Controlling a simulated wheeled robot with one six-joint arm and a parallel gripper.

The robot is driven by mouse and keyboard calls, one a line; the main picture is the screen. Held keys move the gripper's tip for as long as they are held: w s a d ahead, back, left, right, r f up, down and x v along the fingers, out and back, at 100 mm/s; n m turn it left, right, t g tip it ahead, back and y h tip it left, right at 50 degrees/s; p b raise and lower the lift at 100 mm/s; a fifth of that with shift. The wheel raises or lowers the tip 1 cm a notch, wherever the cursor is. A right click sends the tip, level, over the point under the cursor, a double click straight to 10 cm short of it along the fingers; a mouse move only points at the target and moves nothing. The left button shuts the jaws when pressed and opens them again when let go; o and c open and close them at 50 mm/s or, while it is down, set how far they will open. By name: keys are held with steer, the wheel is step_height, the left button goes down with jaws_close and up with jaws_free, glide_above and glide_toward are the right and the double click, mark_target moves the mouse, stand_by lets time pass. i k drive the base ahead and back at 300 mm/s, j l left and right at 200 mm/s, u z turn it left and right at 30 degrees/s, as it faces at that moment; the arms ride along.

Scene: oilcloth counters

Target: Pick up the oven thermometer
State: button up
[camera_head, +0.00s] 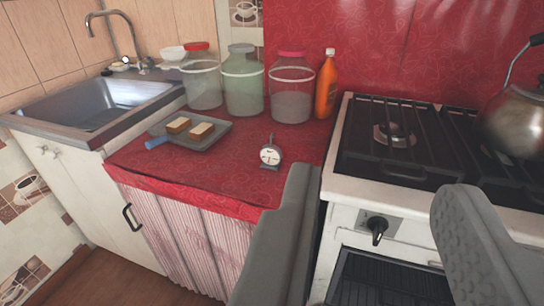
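The oven thermometer (270,154) is a small upright dial with a white face and a metal frame. It stands on the red oilcloth counter (225,180), near the stove side. My gripper (380,195) is in the foreground at the lower right, with its two grey fingers wide apart and nothing between them. The left finger points up toward the area just right of the thermometer and looks apart from it. The thermometer's dial is in full view.
A grey tray (215,141) with two bread-like pieces and a blue handle lies left of the thermometer. Three glass jars (243,90) and an orange bottle (326,85) stand behind. A gas stove (345,155) with a kettle (515,120) is right; a sink (90,112) is left.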

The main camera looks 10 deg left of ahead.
mark_target(271, 155)
steer(key=i+j, duration=0.1)
steer(key=j, duration=0.45)
steer(key=i+j+z, duration=0.1)
steer(key=j, duration=0.45)
steer(key=i+j, duration=0.15)
steer(key=j, duration=0.2)
steer(key=i+j+z, duration=0.1)
steer(key=i+j, duration=0.25)
steer(key=j, duration=0.3)
steer(key=z, duration=0.05)
